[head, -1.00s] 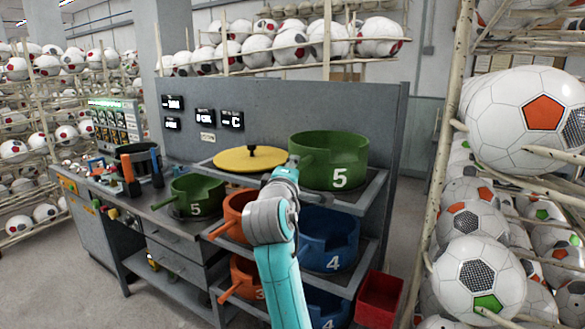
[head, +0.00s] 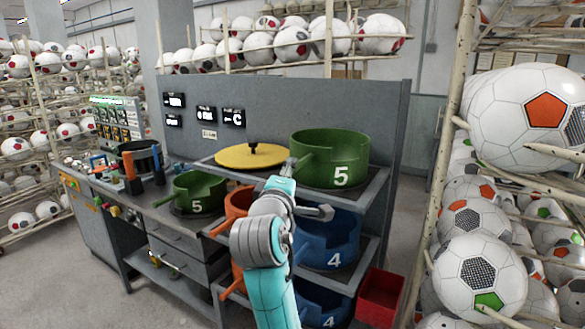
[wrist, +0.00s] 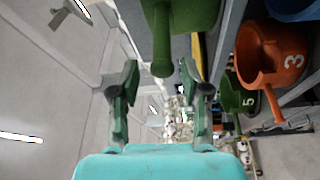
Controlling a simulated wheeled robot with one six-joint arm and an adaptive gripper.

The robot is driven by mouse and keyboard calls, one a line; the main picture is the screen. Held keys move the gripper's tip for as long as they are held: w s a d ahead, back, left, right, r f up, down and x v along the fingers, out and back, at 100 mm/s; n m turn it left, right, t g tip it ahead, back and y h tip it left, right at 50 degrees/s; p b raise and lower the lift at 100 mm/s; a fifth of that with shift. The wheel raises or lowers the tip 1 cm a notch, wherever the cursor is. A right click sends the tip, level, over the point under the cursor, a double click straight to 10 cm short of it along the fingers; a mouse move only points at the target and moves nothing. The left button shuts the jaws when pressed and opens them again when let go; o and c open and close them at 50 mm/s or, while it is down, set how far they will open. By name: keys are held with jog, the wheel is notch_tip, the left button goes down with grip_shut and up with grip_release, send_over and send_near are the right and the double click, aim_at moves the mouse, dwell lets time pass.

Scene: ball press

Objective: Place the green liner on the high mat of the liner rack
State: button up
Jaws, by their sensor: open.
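A large green liner (head: 342,168) marked 5 sits upright at the right of the rack's top shelf, beside a round yellow lid (head: 235,157). Any mat under it is hidden. A smaller-looking green holder (head: 203,192), also marked 5, sits on the bench to the left. My gripper (wrist: 158,82) is open and empty. In the wrist view the handle (wrist: 162,55) of the large green liner points down between the fingertips, apart from both fingers. In the head view my gripper is mostly hidden behind my wrist, at the liner's handle side.
Blue liners (head: 328,243) marked 4 and orange liners (head: 238,206) fill the lower rack shelves. A red bin (head: 380,294) hangs at the rack's lower right. A ball rack (head: 445,160) stands close on the right. A grey panel (head: 300,105) backs the bench.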

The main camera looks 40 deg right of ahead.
jog(key=v, duration=0.6)
jog(key=shift+f, duration=0.15)
jog(key=s+a+f+n+t+y, duration=0.1)
jog(key=a+f+t+y, duration=0.15)
jog(key=f, duration=0.65)
jog(key=s+a+f+n+t+y, duration=0.1)
jog(key=a+f+n+y, duration=0.15)
jog(key=f, duration=0.75)
jog(key=s+a+f+y, duration=0.55)
jog(key=s+f, duration=0.35)
jog(key=f, duration=0.4)
jog(key=s+a+f+m+y, duration=0.2)
jog(key=s+a+f, duration=0.15)
jog(key=s, duration=0.45)
jog(key=s+a+f+m+y, duration=0.15)
jog(key=s+f, duration=0.25)
jog(key=s, duration=0.4)
jog(key=s+a+r+m, duration=0.1)
jog(key=s+m, duration=0.5)
jog(key=s, duration=0.9)
jog(key=shift+s+a+r+y, duration=0.25)
jog(key=shift+a+r+y, duration=0.05)
jog(key=shift+a+r, duration=0.1)
